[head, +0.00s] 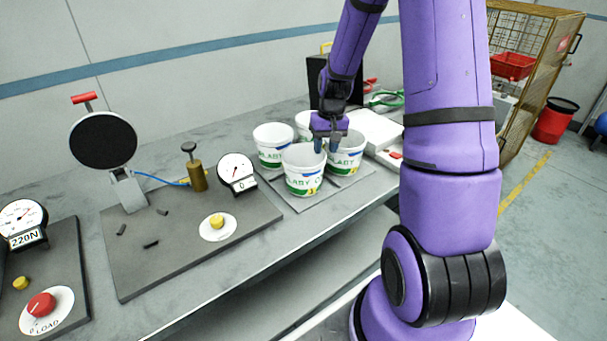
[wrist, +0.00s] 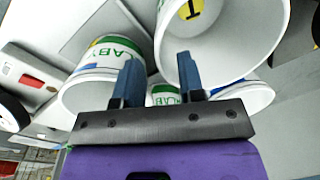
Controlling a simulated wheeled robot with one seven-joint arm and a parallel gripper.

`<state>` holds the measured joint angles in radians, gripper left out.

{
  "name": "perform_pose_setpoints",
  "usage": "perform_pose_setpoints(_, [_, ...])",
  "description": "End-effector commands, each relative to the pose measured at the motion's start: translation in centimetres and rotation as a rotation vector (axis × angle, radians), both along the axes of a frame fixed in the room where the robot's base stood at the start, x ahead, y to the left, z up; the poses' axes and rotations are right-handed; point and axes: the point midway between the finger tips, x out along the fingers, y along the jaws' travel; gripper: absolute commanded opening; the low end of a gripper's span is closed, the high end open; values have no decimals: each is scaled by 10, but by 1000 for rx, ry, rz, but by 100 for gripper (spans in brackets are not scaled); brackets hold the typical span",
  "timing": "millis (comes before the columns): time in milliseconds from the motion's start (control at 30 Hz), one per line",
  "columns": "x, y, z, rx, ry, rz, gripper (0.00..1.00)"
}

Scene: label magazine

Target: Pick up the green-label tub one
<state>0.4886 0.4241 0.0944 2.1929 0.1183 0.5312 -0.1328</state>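Several white tubs with green-and-white lettered labels stand in a cluster: a front tub (head: 304,178), a left tub (head: 270,146), a right tub (head: 346,160) and a partly hidden back tub (head: 303,120). My gripper (head: 326,143) is above the cluster, between the front and right tubs, pointing down. In the wrist view my gripper (wrist: 157,82) has its fingers apart, with a tub wall edge between them. One finger overlaps the mouth of the large open tub (wrist: 235,35), which bears a yellow mark. Contact is unclear.
The tubs stand on a grey mat (head: 350,182) on a long workbench (head: 230,268). At the left are a plate with a dial gauge (head: 237,170), a brass plunger (head: 195,172) and a black disc (head: 103,140). A white box (head: 376,128) is close behind at the right.

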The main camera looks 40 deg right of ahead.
Motion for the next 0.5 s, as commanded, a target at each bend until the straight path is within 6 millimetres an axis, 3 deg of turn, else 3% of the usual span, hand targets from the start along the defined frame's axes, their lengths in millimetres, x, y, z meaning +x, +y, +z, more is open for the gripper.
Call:
perform_pose_setpoints(300, [0,4,-41,1,4,-1,36])
perform_pose_setpoints(500, [1,5,-48,0,1,0,36])
